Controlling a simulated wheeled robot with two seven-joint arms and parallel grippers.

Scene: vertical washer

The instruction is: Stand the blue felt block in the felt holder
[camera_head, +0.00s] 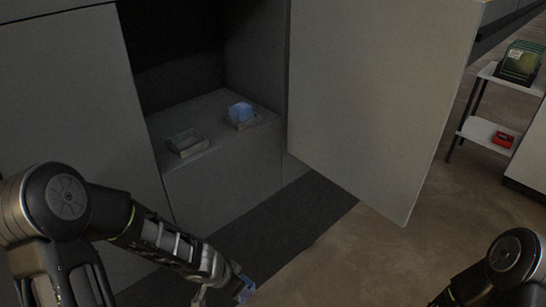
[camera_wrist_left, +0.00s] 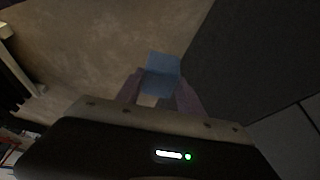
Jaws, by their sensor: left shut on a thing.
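A blue block (camera_wrist_left: 162,72) is between the fingers of my left gripper (camera_wrist_left: 160,92) in the left wrist view. My left gripper (camera_head: 240,288) is shut on it, low in front of the cabinet, and a bit of the block (camera_head: 247,291) shows in the head view. A small grey holder (camera_head: 187,146) sits on the cabinet's inner ledge and looks empty. To its right, a second small holder (camera_head: 242,125) has a light blue piece (camera_head: 241,111) in it. I cannot tell which is the felt holder. My right gripper is out of view.
The cabinet's open door (camera_head: 375,100) stands out to the right of the opening. The ledge (camera_head: 210,115) is bare around the holders. A white shelf rack (camera_head: 490,131) with a green item (camera_head: 520,62) and a red item (camera_head: 503,140) stands far right.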

